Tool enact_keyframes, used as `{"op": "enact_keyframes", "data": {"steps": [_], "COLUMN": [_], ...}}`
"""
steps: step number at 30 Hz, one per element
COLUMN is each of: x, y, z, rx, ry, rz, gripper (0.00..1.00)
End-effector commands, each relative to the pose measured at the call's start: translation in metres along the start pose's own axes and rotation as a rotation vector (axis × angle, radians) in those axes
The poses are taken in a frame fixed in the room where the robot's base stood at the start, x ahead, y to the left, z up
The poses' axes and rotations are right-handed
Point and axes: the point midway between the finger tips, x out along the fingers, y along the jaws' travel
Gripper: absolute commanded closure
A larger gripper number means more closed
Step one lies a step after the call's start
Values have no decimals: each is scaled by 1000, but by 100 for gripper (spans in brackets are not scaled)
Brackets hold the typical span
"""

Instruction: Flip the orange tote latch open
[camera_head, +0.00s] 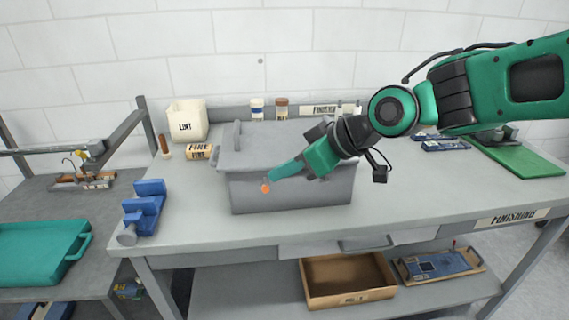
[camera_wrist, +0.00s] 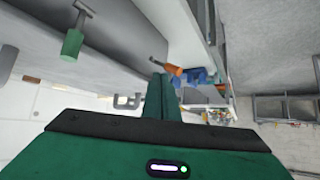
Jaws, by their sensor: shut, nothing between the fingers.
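A grey lidded tote (camera_head: 320,193) stands on the grey workbench in the head view, its lid down. A small orange latch end (camera_head: 265,188) shows on its front face, left of centre. My gripper (camera_head: 272,177) reaches in from the right across the tote's front, its shut green fingers pointing left and slightly down. The fingertips are just beside the orange end; I cannot tell whether they touch it. In the wrist view the shut fingers (camera_wrist: 160,98) point up the picture, and an orange piece with a dark end (camera_wrist: 174,69) lies just beyond their tips.
A blue vise (camera_head: 146,207) sits left of the tote. A white LINT bin (camera_head: 188,121) and small jars (camera_head: 281,107) stand behind. A green mat (camera_head: 518,157) lies far right. The bench right of the tote is clear.

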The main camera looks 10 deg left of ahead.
Motion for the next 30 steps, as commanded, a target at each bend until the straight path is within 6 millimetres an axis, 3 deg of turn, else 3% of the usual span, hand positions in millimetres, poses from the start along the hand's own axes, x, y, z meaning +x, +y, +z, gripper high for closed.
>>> {"op": "enact_keyframes", "data": {"steps": [20, 27, 30], "x": [3, -19, -38], "y": [11, 28, 22], "z": [-4, -8, -1], "rx": [0, -6, -8], "ry": [0, 1, 1], "rz": [1, -5, -6], "gripper": [100, 100, 100]}}
